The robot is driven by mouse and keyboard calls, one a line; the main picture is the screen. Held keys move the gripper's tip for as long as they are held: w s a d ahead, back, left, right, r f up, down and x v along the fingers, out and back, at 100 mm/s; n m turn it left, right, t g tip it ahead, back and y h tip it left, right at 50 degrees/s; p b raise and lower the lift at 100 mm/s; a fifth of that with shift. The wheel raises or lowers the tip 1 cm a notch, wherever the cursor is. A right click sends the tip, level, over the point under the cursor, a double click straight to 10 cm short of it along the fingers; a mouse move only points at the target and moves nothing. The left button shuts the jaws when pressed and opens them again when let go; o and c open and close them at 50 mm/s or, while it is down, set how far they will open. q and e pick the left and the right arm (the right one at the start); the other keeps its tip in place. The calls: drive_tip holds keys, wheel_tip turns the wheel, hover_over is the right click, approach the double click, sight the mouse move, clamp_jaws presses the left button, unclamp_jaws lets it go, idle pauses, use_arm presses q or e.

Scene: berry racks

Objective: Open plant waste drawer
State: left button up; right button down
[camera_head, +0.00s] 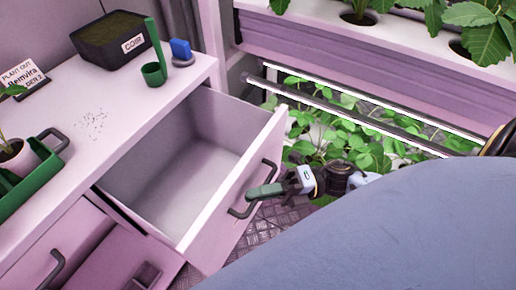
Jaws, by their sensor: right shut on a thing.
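The pale drawer (228,213) under the worktop is pulled far out and tilts away to the right in the view. Its inside (185,165) looks empty. No label shows on its front. A dark bar handle (269,171) is on the drawer front. My right gripper (262,192), with green fingers, comes in from the right and is shut on this handle. The fingers cover the middle of the handle. My left gripper is out of view.
Plant racks (390,125) stand behind the drawer. Another handled front (52,267) is below left.

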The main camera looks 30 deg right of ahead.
drive_tip(key=c, duration=1.5)
unclamp_jaws()
drive_tip(key=shift+d, duration=0.15)
drive_tip(key=v, duration=1.3)
drive_tip(key=shift+d, duration=0.1)
